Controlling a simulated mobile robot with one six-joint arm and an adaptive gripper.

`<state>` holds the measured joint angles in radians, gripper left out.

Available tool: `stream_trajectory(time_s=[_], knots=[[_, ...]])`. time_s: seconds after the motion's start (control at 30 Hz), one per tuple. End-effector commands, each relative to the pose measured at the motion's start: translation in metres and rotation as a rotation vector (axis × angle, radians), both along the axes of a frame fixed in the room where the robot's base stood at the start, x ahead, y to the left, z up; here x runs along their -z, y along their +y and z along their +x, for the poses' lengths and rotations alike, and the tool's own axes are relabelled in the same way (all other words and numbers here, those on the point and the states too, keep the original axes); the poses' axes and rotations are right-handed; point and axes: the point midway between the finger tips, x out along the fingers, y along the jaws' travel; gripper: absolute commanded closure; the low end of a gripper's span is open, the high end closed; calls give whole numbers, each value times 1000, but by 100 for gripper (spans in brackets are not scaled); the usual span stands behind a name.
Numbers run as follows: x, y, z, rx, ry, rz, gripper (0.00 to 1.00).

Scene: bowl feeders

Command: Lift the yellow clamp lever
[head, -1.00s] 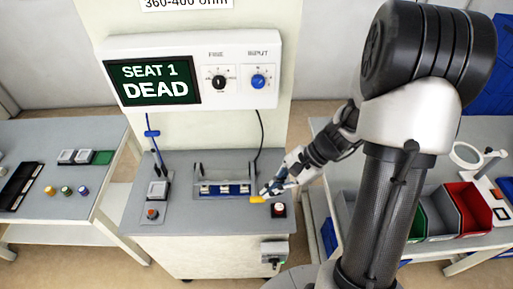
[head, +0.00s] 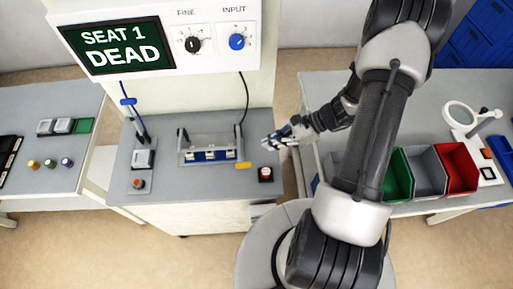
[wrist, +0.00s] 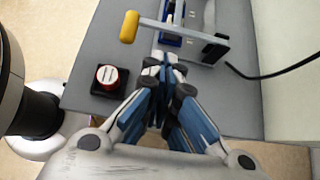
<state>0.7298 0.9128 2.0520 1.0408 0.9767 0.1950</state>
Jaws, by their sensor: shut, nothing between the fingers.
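The yellow clamp lever's handle (head: 243,165) is at the front right corner of the clamp fixture (head: 203,163) on the grey bench top. In the wrist view the yellow handle (wrist: 129,27) stands at the end of a grey bar running right to a black block. My gripper (head: 268,143) is shut and empty, to the right of and behind the handle, apart from it. In the wrist view my closed fingertips (wrist: 166,64) are below and right of the handle, with a gap between them. I cannot tell the exact height of the gripper above the bench.
A red button on a black box (head: 265,174) sits right of the fixture, close to my gripper. A display panel (head: 123,46) reading "SEAT 1 DEAD" stands behind. Left of the fixture are a grey square device (head: 143,159) and another button (head: 138,184). Coloured bins (head: 457,166) stand right.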

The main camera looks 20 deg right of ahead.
Motion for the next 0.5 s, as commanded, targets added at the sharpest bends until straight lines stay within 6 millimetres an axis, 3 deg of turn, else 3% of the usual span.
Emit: stream_trajectory(time_s=[0.5], knots=[[54, 63, 19, -3, 2, 2, 100]])
